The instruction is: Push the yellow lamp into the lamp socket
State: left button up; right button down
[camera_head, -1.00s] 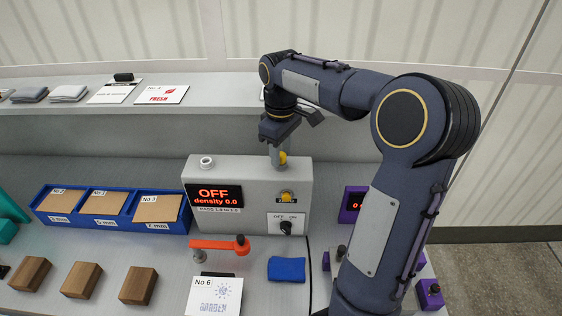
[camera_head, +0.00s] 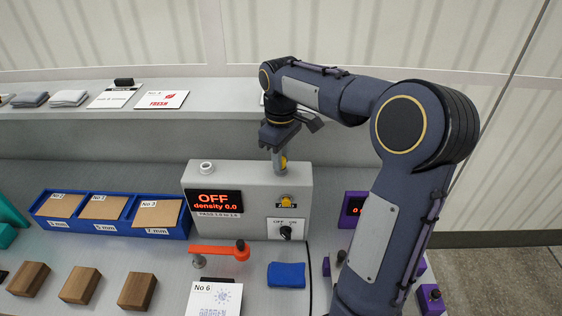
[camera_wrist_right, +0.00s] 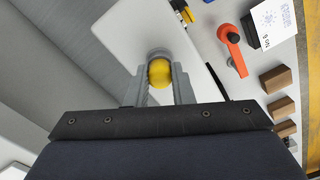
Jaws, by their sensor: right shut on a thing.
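The yellow lamp (camera_wrist_right: 159,73) is a rounded yellow piece held between the two fingers of my right gripper (camera_wrist_right: 160,85). In the head view the gripper (camera_head: 279,160) points down at the top of the grey box (camera_head: 245,230), with a bit of the lamp (camera_head: 284,162) showing beside a finger. In the wrist view the lamp sits over a round grey ring, which looks like the socket (camera_wrist_right: 158,53). The fingers hide how deep the lamp sits in it. My left gripper is out of view.
The box has a display (camera_head: 215,201) reading OFF, density 0.0, and a switch (camera_head: 286,231). In front are an orange lever (camera_head: 220,251) and a blue cloth-like block (camera_head: 287,274). Blue trays (camera_head: 113,228) and wooden blocks (camera_head: 79,286) stand left.

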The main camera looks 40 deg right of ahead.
jog(key=shift+r+p, duration=0.95)
jog(key=shift+r, duration=1.5)
jog(key=c, duration=1.9)
grip_release()
grip_shut()
